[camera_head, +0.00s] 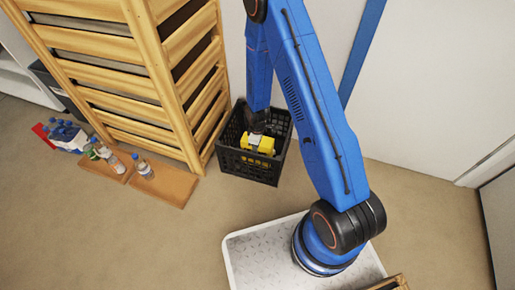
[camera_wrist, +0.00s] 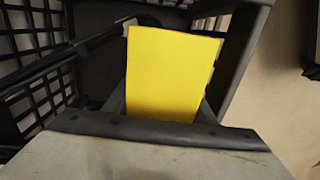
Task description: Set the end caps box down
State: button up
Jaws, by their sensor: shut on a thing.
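The yellow end caps box (camera_head: 262,147) is inside a black slatted crate (camera_head: 235,163) on the floor. My gripper (camera_head: 258,135) reaches down into the crate from above and is shut on the box. In the wrist view the yellow box (camera_wrist: 165,72) fills the middle, with the crate's lattice wall (camera_wrist: 38,75) at left and another wall at right. The box's underside is hidden, so I cannot tell whether it rests on the crate floor or hangs above it.
A wooden slatted rack (camera_head: 120,75) stands close to the crate's left. Bottles (camera_head: 143,167) stand on brown boards (camera_head: 170,184) on the floor at left, near a blue-capped bottle pack (camera_head: 66,135). A white wall is behind. Floor right of the crate is clear.

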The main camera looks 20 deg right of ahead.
jog(key=shift+f, duration=0.25)
jog(key=o, duration=1.4)
jog(key=shift+c, duration=0.2)
jog(key=shift+r, duration=0.1)
notch_tip(320, 180, up, 14)
jog(key=shift+f, duration=0.2)
jog(key=s+d+r+m+t, duration=0.1)
jog(key=s+r+m, duration=0.15)
jog(key=r, duration=0.65)
jog(key=s+d+r+m+t, duration=0.15)
jog(key=s+r, duration=0.25)
jog(key=r, duration=0.6)
jog(key=s+d+r+m, duration=0.1)
jog(key=s+d+r, duration=0.15)
jog(key=r, duration=0.65)
jog(key=s+d+r+m+t, duration=0.1)
jog(key=s+r+m, duration=0.2)
jog(key=s+r, duration=0.3)
jog(key=s+d+r+m+t, duration=0.1)
jog(key=s+r+m, duration=0.2)
jog(key=s+r, duration=0.4)
jog(key=s, duration=0.9)
jog(key=shift+d, duration=0.25)
